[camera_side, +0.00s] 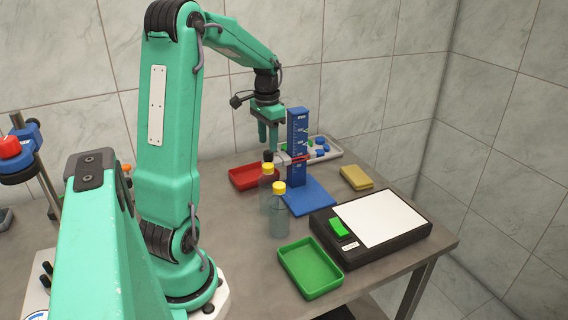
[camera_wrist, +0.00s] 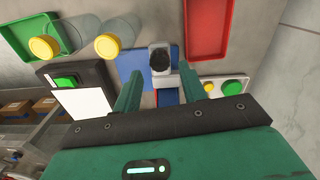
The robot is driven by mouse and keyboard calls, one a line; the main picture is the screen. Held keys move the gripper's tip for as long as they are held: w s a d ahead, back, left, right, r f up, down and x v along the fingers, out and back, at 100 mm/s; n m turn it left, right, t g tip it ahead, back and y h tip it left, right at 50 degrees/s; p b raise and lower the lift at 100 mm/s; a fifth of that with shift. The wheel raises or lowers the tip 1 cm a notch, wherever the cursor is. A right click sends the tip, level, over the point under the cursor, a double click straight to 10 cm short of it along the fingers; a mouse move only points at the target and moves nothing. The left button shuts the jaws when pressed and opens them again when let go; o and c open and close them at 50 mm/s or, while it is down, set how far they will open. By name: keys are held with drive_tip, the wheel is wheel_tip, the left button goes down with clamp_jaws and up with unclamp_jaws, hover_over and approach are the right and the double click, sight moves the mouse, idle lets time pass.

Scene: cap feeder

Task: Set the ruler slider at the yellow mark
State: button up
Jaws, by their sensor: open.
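The ruler (camera_side: 298,130) is a blue upright post with white scale marks on a blue base plate (camera_side: 308,197). Its slider (camera_side: 300,159) shows a red edge low on the post, with a dark knob (camera_side: 268,156) sticking out to the left. I cannot make out a yellow mark on the scale. My gripper (camera_side: 268,148) is open and points down just left of the post, its fingertips close above the knob. In the wrist view the dark knob (camera_wrist: 160,59) shows in the gap between the two fingers (camera_wrist: 159,76). Whether they touch it is unclear.
Two yellow-capped bottles (camera_side: 279,215) (camera_side: 266,188) stand in front of the ruler. A red tray (camera_side: 244,178) is at left, a green tray (camera_side: 311,268) in front. A black scale (camera_side: 378,222) and a yellow block (camera_side: 356,177) are at right.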

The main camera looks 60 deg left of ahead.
drive_tip(key=shift+r, duration=2)
drive_tip(key=shift+d, duration=0.1)
drive_tip(key=shift+d+r, duration=0.15)
drive_tip(key=shift+d, duration=0.1)
drive_tip(key=s+d+r+m+t, duration=0.1)
drive_tip(key=s+d, duration=0.3)
drive_tip(key=d, duration=1)
drive_tip(key=s+d+r+t, duration=0.2)
drive_tip(key=s+d+t, duration=0.2)
drive_tip(key=d, duration=0.9)
drive_tip(key=shift+d+m+t, duration=0.3)
drive_tip(key=shift+d+m, duration=0.05)
drive_tip(key=shift+m, duration=0.05)
